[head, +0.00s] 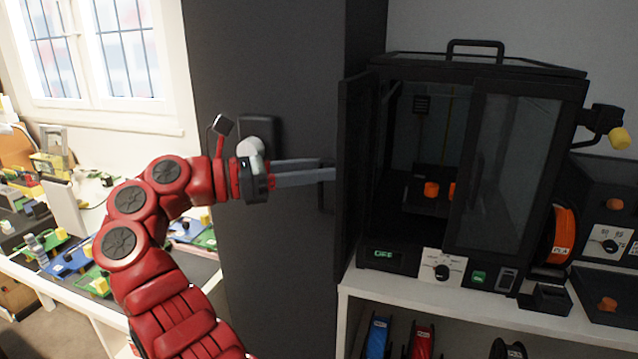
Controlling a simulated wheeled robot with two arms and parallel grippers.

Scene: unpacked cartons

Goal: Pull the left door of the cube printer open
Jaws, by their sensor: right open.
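The cube printer (480,62) stands on a white shelf unit, a black box with a top handle. Its left door (356,185) stands swung outward at the left side of the opening, seen nearly edge-on. Its right door (505,170), with a dark glass pane, covers the right part of the front. Through the left part of the opening I see the inside, with orange pieces (431,189). My right gripper (328,169) is open, its grey fingers pointing right at the outer side of the left door. I cannot tell whether they touch it. My left gripper is not in view.
A tall dark cabinet (270,60) stands behind my right arm. An orange spool (564,236) and dark boxes sit right of the printer. The white shelf (400,296) holds spools below. A cluttered table (60,300) is at the left under a window.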

